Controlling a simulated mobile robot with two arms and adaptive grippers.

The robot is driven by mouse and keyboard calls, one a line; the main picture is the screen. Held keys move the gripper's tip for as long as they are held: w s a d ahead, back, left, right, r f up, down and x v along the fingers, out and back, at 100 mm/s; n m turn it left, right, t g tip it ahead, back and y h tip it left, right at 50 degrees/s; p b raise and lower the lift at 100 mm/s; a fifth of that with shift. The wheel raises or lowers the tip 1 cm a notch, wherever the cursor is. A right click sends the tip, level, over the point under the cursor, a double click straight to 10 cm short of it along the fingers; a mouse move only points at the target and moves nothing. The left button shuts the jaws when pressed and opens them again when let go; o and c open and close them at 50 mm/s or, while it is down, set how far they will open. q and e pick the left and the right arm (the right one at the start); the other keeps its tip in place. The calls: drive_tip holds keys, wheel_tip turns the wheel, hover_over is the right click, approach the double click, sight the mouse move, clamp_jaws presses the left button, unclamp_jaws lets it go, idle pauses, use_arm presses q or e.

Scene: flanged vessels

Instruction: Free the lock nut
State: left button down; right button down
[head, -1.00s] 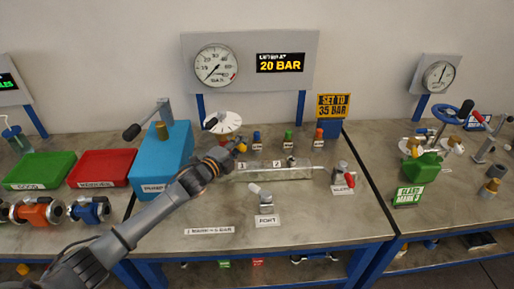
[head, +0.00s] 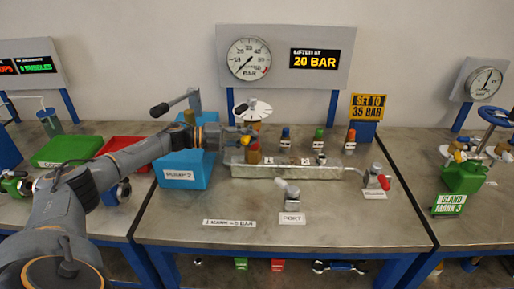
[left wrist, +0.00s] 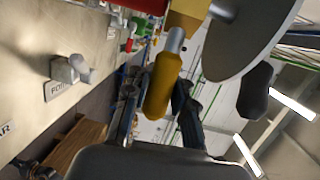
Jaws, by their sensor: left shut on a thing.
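The relief valve has a brass body (head: 253,155) under a white disc (head: 256,110) and stands on the left end of a metal block. In the left wrist view, a yellow handle (left wrist: 160,88) on a steel rod reaches out from a brass part (left wrist: 187,18), likely the lock nut. The grey disc (left wrist: 245,40) is beside it, with a black knob (left wrist: 255,90). My left gripper (head: 243,140) is at the valve, shut on the yellow handle; its fingers show on both sides in the left wrist view (left wrist: 158,105). My right gripper is not in view.
A blue pump box (head: 185,170) with a lever stands left of the valve. A gauge panel (head: 285,58) reads "20 BAR". The bench front (head: 350,225) is mostly clear.

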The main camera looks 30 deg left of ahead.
use_arm(q)
drive_tip(key=shift+s+a+f+m+g+h+b, duration=0.2)
drive_tip(key=shift+a+m+g+h+b, duration=0.1)
drive_tip(key=shift+m+g+h+b, duration=0.25)
drive_tip(key=c, duration=1.3)
unclamp_jaws()
drive_tip(key=shift+s+a, duration=0.1)
drive_tip(key=shift+o, duration=0.8)
drive_tip(key=shift+s+a+r, duration=0.15)
drive_tip(key=shift+a, duration=0.1)
drive_tip(key=shift+d, duration=0.1)
drive_tip(key=v, duration=1.2)
